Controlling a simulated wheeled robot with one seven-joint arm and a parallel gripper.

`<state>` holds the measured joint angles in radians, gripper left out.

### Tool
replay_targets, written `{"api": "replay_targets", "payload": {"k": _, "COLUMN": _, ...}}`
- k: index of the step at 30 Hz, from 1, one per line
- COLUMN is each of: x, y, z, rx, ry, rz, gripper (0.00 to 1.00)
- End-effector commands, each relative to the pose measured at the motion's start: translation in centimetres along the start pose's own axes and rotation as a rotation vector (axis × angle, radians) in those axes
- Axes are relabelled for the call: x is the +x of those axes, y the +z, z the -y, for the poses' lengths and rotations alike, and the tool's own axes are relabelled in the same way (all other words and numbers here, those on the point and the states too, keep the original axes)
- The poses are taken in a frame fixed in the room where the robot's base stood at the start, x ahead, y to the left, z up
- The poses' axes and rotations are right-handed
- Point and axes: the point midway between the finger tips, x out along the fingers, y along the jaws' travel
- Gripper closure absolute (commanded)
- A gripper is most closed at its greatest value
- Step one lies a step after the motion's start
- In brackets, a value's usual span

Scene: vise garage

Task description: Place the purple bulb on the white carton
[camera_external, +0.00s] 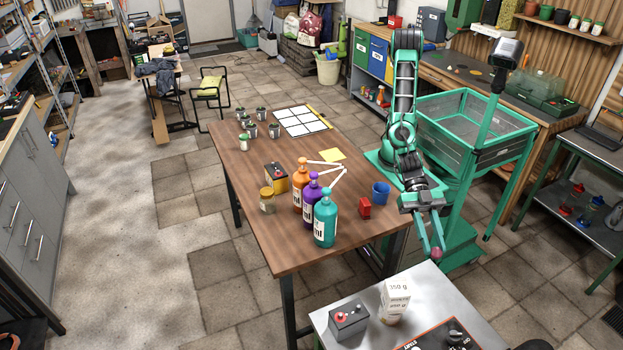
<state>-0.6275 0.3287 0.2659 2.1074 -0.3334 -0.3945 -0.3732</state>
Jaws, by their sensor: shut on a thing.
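My gripper (433,243) points down, with a small purple bulb (437,254) at its fingertips. It is shut on the bulb. The bulb is in the air, above and to the right of the white carton in the picture. The white carton (394,301) stands upright on the grey metal table (357,304) at the bottom, with printed text on its sides. Its top looks bare. The bulb and the carton are apart.

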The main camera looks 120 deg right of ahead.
Motion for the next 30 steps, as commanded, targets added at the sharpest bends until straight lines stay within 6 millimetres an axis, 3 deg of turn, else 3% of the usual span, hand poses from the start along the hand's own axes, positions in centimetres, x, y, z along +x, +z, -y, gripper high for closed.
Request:
{"api": "replay_targets", "payload": {"k": 8, "x": 0.9, "y": -0.1, "z": 1.7, "rx": 0.018, "ry": 0.045, "rz": 0.000, "gripper": 0.98}}
{"api": "replay_targets", "payload": {"k": 16, "x": 2.5, "y": 0.0, "z": 2.7, "rx": 0.081, "ry": 0.196, "rz": -0.003, "gripper": 0.98}}
{"api": "replay_targets", "payload": {"k": 30, "x": 2.3, "y": -1.6, "z": 3.3, "rx": 0.154, "ry": 0.370, "rz": -0.001, "gripper": 0.98}}
